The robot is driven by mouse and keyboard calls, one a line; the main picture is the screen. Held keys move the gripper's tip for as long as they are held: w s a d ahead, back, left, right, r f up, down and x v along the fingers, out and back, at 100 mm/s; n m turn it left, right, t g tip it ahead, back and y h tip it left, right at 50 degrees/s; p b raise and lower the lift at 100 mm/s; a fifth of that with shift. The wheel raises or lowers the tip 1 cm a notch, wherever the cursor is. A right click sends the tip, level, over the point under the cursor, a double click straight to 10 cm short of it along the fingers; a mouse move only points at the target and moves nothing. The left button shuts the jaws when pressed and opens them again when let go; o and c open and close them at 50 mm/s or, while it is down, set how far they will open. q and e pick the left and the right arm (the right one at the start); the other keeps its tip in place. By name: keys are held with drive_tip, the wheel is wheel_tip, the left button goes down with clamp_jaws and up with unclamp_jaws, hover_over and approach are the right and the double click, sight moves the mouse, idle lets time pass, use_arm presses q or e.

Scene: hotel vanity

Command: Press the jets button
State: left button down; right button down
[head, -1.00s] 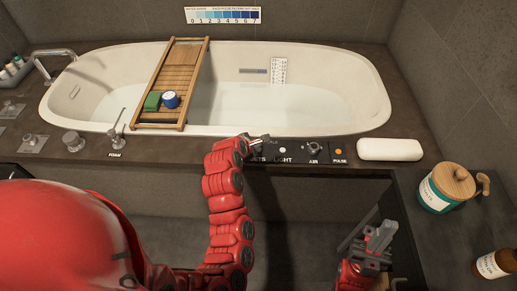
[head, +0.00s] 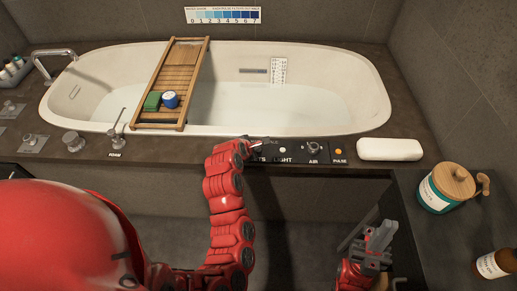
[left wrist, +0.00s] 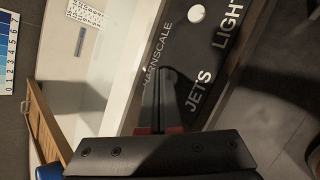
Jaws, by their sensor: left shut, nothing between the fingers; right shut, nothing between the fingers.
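The dark control panel (head: 300,151) runs along the tub's front deck. My left gripper (head: 257,145) is shut and empty, with its tips at the panel's left end, over the jets spot. The JETS label is partly covered in the head view; it reads clearly in the left wrist view as the JETS label (left wrist: 200,90). The jets button itself is hidden by the fingers, and I cannot tell whether they touch it. In the left wrist view the fingertips (left wrist: 162,72) point at the panel beside the label. My right gripper (head: 379,237) is shut and empty, low at the right.
The panel also has a white light button (head: 282,150), an air knob (head: 313,147) and an orange pulse button (head: 339,152). The bathtub (head: 330,95) with a wooden tray (head: 182,62) lies behind. A white bar (head: 389,149) and a jar (head: 446,187) stand right.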

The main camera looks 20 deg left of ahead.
use_arm(q)
drive_tip(key=shift+f, duration=0.25)
idle(0.3)
drive_tip(key=shift+r+p, duration=0.7)
drive_tip(key=shift+r, duration=0.1)
wheel_tip(320, 180, up, 5)
drive_tip(key=p, duration=0.4)
drive_tip(key=shift+a, duration=0.1)
idle(0.7)
